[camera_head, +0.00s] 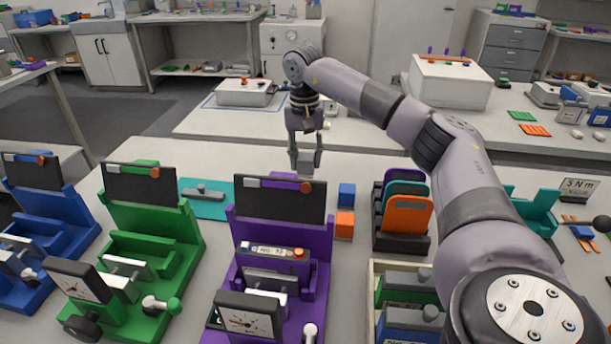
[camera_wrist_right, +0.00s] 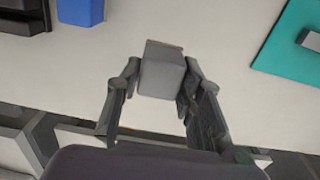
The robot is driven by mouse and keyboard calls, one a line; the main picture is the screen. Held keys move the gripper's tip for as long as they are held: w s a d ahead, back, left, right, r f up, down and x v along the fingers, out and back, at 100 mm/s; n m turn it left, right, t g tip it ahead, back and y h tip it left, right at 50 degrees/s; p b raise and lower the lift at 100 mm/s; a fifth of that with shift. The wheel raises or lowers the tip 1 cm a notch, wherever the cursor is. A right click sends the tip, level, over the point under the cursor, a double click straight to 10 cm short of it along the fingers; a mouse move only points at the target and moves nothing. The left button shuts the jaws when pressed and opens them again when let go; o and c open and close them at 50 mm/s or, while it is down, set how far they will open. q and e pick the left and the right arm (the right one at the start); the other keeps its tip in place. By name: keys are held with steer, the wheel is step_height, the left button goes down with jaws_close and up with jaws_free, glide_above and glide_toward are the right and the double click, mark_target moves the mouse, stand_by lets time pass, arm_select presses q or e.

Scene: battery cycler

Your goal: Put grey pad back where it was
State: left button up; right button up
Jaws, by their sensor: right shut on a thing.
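My right gripper (camera_head: 305,163) points down behind the purple fixture (camera_head: 265,262), over the far part of the light table. In the right wrist view its fingers (camera_wrist_right: 158,88) are shut on the grey pad (camera_wrist_right: 162,74), a small grey block with a paler end face. The pad is held between the fingertips; I cannot tell exactly how high it is above the table. In the head view the pad is hard to tell apart from the grey fingers. My left gripper is not in view.
A teal mat with a grey tool (camera_head: 203,193) lies left of the gripper. A blue block (camera_head: 346,193) and an orange block (camera_head: 345,226) lie to its right, then a black rack of coloured plates (camera_head: 407,212). Green (camera_head: 150,240) and blue (camera_head: 45,235) fixtures stand left.

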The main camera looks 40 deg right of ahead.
mark_target(306, 175)
steer(key=shift+f, duration=0.65)
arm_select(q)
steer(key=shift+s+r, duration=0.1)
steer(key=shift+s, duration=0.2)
arm_select(e)
steer(key=shift+f, duration=2)
steer(key=shift+f, duration=0.15)
steer(key=o, duration=1.1)
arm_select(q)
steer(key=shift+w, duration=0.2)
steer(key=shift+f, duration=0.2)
arm_select(e)
step_height(306, 175, up, 12)
steer(key=shift+w+r, duration=0.15)
steer(key=shift+r, duration=0.05)
